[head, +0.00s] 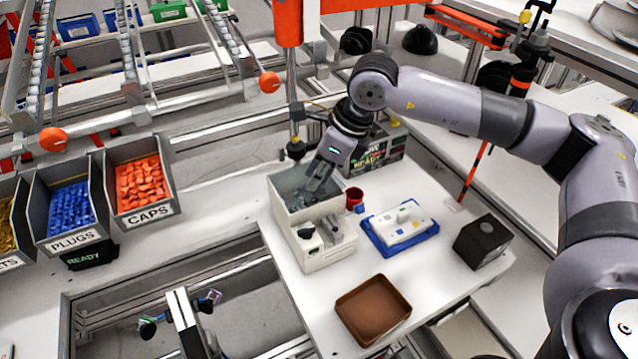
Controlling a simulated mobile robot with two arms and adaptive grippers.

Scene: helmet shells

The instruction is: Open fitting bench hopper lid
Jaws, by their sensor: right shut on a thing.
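The hopper (284,215) is a white box on the fitting bench, with a lower front block that carries a black knob (306,231). A grey, glassy-looking lid area (290,182) shows at its top. Whether the lid lies flat or is partly raised cannot be told. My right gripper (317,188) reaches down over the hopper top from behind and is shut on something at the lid. Its fingers hide the part they hold, likely the lid's handle. My left gripper is not in view.
A small red cup (355,196), a blue tray (377,238) with a white part, a black box (482,241) and an empty brown tray (344,308) stand around the hopper. Bins of orange caps (141,184) and blue plugs (71,209) are at left. A display box (378,152) stands behind.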

